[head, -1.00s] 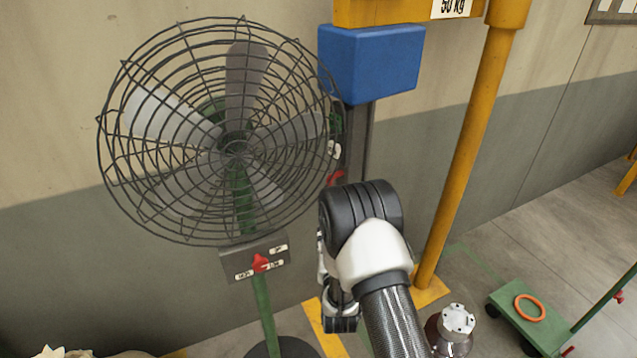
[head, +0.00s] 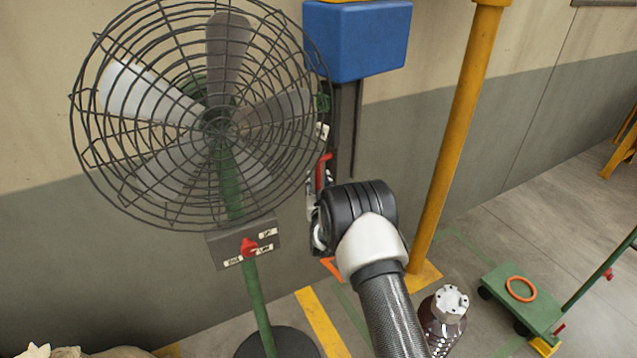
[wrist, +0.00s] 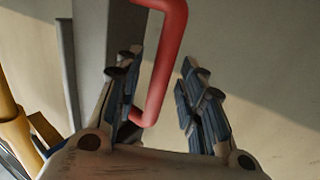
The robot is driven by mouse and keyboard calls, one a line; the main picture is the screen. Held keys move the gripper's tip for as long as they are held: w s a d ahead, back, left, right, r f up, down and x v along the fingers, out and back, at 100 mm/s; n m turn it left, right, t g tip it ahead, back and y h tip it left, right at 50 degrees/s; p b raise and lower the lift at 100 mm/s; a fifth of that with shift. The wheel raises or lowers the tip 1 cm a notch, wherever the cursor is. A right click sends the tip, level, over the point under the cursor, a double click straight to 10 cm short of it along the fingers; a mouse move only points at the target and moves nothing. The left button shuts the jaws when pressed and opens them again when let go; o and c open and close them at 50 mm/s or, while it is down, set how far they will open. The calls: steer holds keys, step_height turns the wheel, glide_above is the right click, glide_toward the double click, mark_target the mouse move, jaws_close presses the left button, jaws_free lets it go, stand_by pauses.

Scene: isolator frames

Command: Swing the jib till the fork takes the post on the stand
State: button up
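A yellow jib column (head: 455,140) stands right of centre in the head view. A blue block (head: 358,40) hangs beside it, with a grey upright bar (head: 345,130) below. A red handle (head: 324,170) is on that bar; in the wrist view the red handle (wrist: 174,60) is a bent rod. My gripper (wrist: 160,85) is open, with the handle's lower part between its fingers and the left finger close to it; contact cannot be told. In the head view my gripper (head: 314,205) is partly hidden by my wrist. I cannot make out the fork or the post on the stand.
A caged fan (head: 217,125) on a green pole (head: 258,305) with a red-knobbed box (head: 240,243) stands close on the left. A green trolley (head: 490,290) with an orange ring (head: 521,289) is at the right. Floor behind it is clear.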

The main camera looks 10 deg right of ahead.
steer(key=shift+w, duration=0.65)
steer(key=shift+c, duration=0.2)
jaws_close()
